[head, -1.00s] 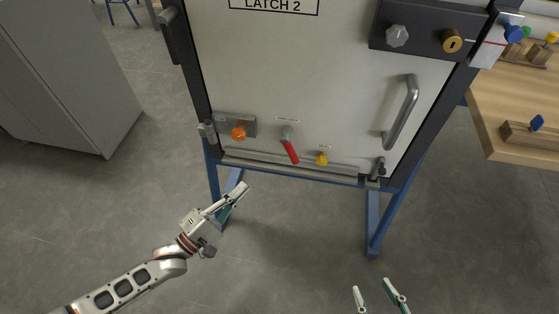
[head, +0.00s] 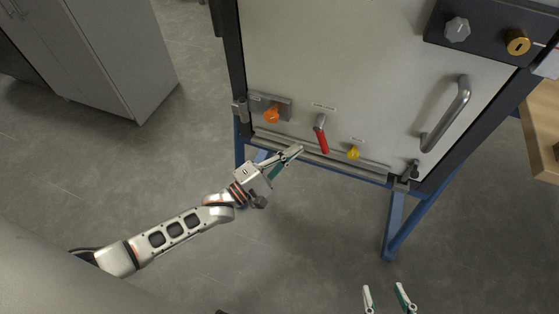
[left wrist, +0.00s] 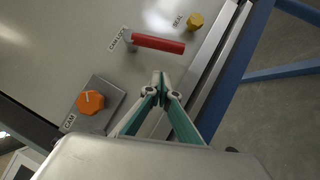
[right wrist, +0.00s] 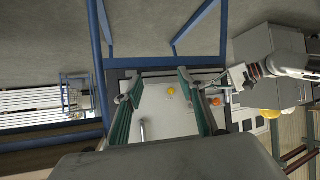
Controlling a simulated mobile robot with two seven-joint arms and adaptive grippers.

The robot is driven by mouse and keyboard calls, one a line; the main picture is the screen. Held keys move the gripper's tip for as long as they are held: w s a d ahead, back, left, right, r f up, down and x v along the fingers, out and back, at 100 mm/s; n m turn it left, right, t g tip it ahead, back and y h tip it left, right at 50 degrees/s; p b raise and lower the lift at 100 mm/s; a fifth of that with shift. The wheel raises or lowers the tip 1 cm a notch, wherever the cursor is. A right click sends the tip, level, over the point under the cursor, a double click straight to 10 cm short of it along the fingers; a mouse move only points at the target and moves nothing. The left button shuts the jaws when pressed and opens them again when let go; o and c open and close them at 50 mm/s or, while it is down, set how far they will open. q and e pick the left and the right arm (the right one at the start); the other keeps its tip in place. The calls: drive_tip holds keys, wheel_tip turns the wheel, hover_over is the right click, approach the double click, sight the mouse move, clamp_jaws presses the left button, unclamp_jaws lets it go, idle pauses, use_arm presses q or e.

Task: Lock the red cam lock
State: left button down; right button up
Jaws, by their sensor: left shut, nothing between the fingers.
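The red cam lock (head: 322,139) is a red-handled lever on a grey pivot, low on the pale door panel. Its handle hangs down, tilted slightly right. In the left wrist view the red handle (left wrist: 158,43) lies beside a label reading CAM LOCK. My left gripper (head: 299,150) is shut and empty, just below and left of the handle. In the left wrist view its fingertips (left wrist: 160,77) are together, apart from the handle. My right gripper (head: 385,288) is open and empty, far below the door at the bottom of the head view.
An orange knob (head: 272,115) on a grey plate is left of the lever, and a yellow knob (head: 352,153) is to its right. A metal rail runs below them. A door handle (head: 450,115) stands out at right. A grey cabinet (head: 125,60) stands at left.

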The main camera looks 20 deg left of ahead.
sight(323, 136)
use_arm(q)
drive_tip(key=d, duration=0.1)
drive_tip(key=d+r, duration=0.1)
drive_tip(key=d, duration=0.1)
drive_tip(key=shift+w+d+r, duration=0.2)
drive_tip(key=shift+w+d, duration=0.2)
use_arm(e)
drive_tip(key=shift+w+a+r, duration=0.25)
drive_tip(key=shift+w+r, duration=0.05)
drive_tip(key=shift+r, duration=0.15)
drive_tip(key=shift+s+d+f, duration=0.15)
drive_tip(key=shift+d+f, duration=0.05)
drive_tip(key=shift+f, duration=0.1)
use_arm(q)
drive_tip(key=shift+d+f+n+b, duration=0.1)
drive_tip(key=shift+d+n+b, duration=0.05)
drive_tip(key=shift+n+b, duration=0.2)
use_arm(e)
drive_tip(key=shift+d+r, duration=0.1)
drive_tip(key=shift+d, duration=0.4)
